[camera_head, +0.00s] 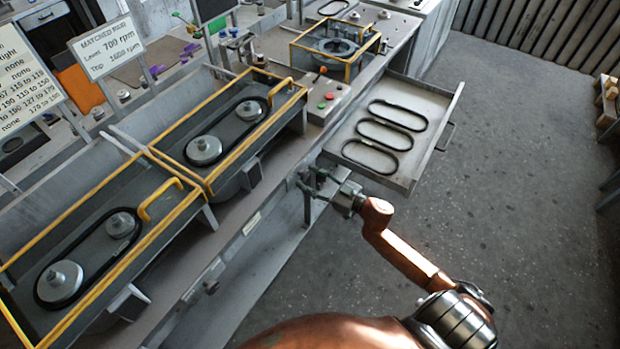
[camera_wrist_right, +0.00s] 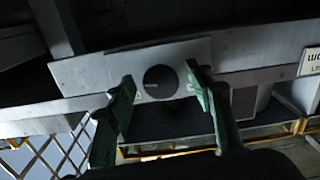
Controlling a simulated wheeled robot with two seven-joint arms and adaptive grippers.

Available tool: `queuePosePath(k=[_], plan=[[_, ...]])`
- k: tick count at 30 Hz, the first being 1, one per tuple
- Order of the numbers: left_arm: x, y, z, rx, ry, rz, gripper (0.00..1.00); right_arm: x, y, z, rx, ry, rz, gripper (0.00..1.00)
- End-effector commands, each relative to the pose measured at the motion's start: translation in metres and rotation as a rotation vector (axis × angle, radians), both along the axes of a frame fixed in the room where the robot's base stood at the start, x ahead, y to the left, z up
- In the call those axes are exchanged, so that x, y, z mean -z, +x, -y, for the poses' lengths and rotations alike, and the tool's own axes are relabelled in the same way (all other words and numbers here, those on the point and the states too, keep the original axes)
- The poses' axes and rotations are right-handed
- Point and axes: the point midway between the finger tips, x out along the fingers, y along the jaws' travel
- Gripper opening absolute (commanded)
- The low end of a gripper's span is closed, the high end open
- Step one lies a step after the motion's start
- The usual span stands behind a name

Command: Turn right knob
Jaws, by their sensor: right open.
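In the right wrist view a dark round knob (camera_wrist_right: 160,82) sits on a pale metal plate, between my fingertips as seen from the wrist. My right gripper (camera_wrist_right: 160,76) is open, with one green finger on each side of the knob; I cannot tell whether they touch it. In the head view my right gripper (camera_head: 312,182) is at the bench's front face, just below the open drawer, and hides the knob there. My left gripper is not in view.
An open drawer (camera_head: 446,108) with several black belts juts out just above my right gripper. Yellow-framed belt housings (camera_head: 205,178) line the bench. A control box (camera_head: 327,97) with coloured buttons stands on top. Another dark knob (camera_head: 210,287) is farther left.

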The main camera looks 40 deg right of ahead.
Motion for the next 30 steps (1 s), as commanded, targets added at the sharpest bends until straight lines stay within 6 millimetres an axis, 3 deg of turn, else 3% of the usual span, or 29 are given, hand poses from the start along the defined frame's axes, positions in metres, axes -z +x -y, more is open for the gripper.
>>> queuePosePath(k=[19,30], plan=[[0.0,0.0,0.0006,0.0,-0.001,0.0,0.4,0.0001,-0.0006,0.0004,0.0,0.0,0.0,0.07],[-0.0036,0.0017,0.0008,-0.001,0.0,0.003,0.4,-0.0008,-0.0004,0.0006,0.0,-0.055,0.023,0.06]])
